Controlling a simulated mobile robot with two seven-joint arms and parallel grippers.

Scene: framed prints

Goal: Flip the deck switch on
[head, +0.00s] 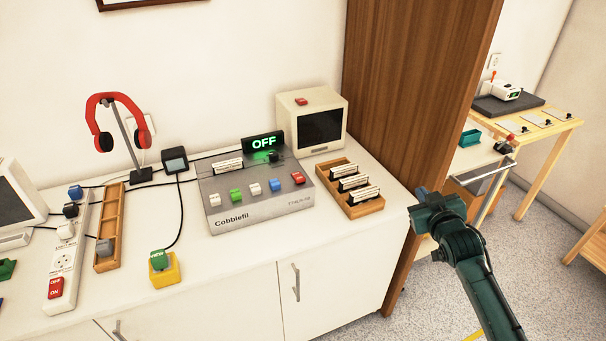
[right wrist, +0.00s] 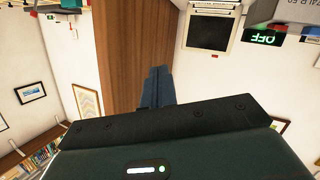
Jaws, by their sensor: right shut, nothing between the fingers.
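The grey deck (head: 262,212), marked "Cobblefil", stands on the white cabinet. Its raised display (head: 263,143) glows green and reads OFF; in the right wrist view the display (right wrist: 262,37) shows upside down. A small dark part, perhaps the switch (head: 273,156), sits just below the display; its position is too small to tell. A row of coloured keys runs along the deck's front. My right gripper (head: 422,192) is shut and empty, right of the cabinet's edge and apart from the deck. Its closed fingers show in the right wrist view (right wrist: 156,85). My left gripper is out of view.
A wooden card tray (head: 366,207) and a small cream monitor (head: 318,128) stand between the deck and my right gripper. A power strip (head: 68,258) with a red OFF/ON rocker, a yellow button box (head: 164,273) and red headphones (head: 116,98) are left. A wooden panel (head: 415,90) rises behind.

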